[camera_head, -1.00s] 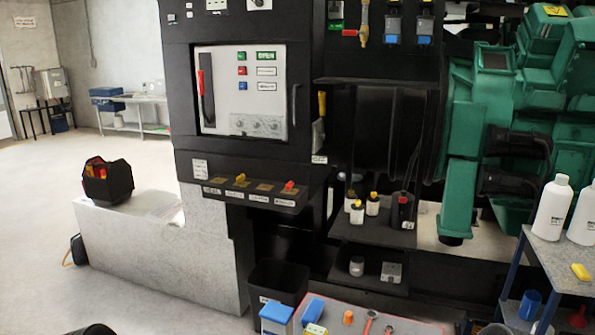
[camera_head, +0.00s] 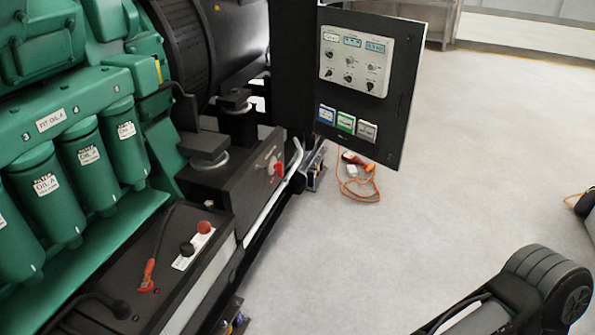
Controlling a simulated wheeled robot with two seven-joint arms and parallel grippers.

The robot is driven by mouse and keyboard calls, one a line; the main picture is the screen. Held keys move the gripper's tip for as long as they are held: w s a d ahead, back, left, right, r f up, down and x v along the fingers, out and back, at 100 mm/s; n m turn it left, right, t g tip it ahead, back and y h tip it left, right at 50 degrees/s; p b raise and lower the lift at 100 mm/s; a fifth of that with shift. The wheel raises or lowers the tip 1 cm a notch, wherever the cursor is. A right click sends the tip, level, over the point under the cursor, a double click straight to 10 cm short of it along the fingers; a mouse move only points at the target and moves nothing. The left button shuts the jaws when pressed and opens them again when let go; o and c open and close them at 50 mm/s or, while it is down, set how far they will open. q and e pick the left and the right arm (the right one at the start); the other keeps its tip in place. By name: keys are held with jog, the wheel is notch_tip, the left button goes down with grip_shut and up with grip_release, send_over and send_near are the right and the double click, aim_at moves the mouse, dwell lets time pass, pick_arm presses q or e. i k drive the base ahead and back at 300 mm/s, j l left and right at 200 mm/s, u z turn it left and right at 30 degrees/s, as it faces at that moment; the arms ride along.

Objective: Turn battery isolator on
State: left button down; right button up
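A red rotary handle (camera_head: 278,169) sits on the front face of a black box (camera_head: 236,175) beside the green engine. It may be the battery isolator, but its markings are too small to read. Neither gripper shows; only a dark link that looks like part of my arm is at the lower right.
The green engine (camera_head: 70,95) with labelled oil filters (camera_head: 88,165) fills the left. A panel (camera_head: 355,80) with gauges and knobs stands out at the top centre. An orange cable (camera_head: 362,190) lies on the floor behind. The floor (camera_head: 440,190) to the right is mostly clear.

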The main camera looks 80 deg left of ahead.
aim_at(278, 166)
jog(key=u, duration=2.95)
jog(key=i+l, duration=0.35)
jog(key=i+l+u, duration=0.1)
jog(key=i+l, duration=0.55)
jog(key=l, duration=0.15)
jog(key=i+l, duration=0.35)
jog(key=i+l+u, duration=0.1)
jog(key=i+l, duration=0.2)
jog(key=l, duration=0.2)
jog(key=i+l, duration=0.3)
jog(key=i+l+u, duration=0.1)
jog(key=i+l, duration=0.2)
jog(key=l, duration=0.25)
jog(key=i+l, duration=0.3)
jog(key=l, duration=0.15)
